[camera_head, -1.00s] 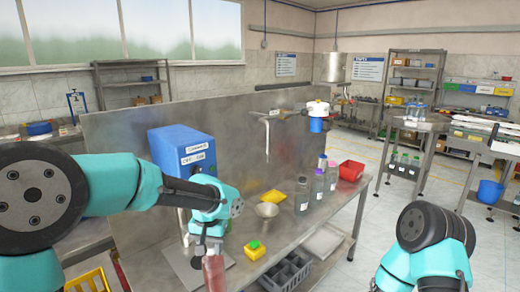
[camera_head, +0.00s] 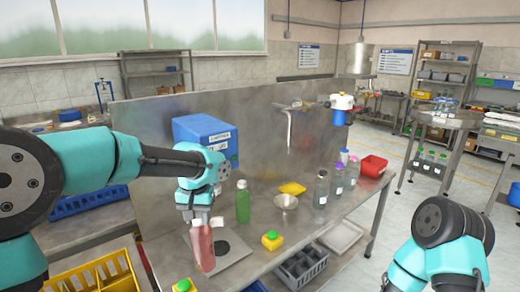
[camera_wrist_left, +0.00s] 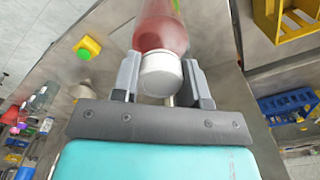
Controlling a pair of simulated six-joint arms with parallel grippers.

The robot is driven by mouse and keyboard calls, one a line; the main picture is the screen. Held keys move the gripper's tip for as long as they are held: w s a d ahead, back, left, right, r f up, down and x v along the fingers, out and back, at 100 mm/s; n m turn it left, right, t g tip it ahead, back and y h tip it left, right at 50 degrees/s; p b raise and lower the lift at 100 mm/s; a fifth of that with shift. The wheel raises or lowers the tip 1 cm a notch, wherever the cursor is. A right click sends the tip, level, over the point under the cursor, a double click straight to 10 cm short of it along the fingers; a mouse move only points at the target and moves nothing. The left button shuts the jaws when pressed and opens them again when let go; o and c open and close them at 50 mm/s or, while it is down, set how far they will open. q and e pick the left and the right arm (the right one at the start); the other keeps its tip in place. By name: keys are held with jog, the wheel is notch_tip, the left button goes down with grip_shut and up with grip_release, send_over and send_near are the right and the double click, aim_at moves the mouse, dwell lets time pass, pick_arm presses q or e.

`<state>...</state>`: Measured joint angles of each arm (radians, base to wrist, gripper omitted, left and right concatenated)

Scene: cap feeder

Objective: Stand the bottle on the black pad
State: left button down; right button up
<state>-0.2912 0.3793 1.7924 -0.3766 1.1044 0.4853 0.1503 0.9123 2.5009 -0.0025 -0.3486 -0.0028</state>
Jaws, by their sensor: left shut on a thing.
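A pinkish-red bottle (camera_head: 203,252) with a white cap hangs from my left gripper (camera_head: 200,220), nearly upright, in the head view. The gripper is shut on it near the cap. In the left wrist view the red bottle (camera_wrist_left: 160,28) and its white cap (camera_wrist_left: 161,75) show between the two fingers (camera_wrist_left: 160,82). The black pad (camera_head: 234,246) is a dark round patch on a grey plate on the bench. It shows just right of the bottle, which may cover part of its left edge. I cannot tell the gap under the bottle. My right gripper is out of view.
A green bottle (camera_head: 243,204) stands behind the pad, near the blue machine (camera_head: 192,128). A second button box (camera_head: 184,286) is at the front.

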pick_arm(q)
jog(key=w+a+r+n, duration=0.1)
jog(key=a+r, duration=0.3)
jog(key=a, duration=0.5)
jog(key=w+a+r, duration=0.3)
jog(key=a, duration=0.6)
jog(key=shift+r+n, duration=0.35)
jog(key=shift+n, duration=0.05)
jog(key=shift+a, duration=0.1)
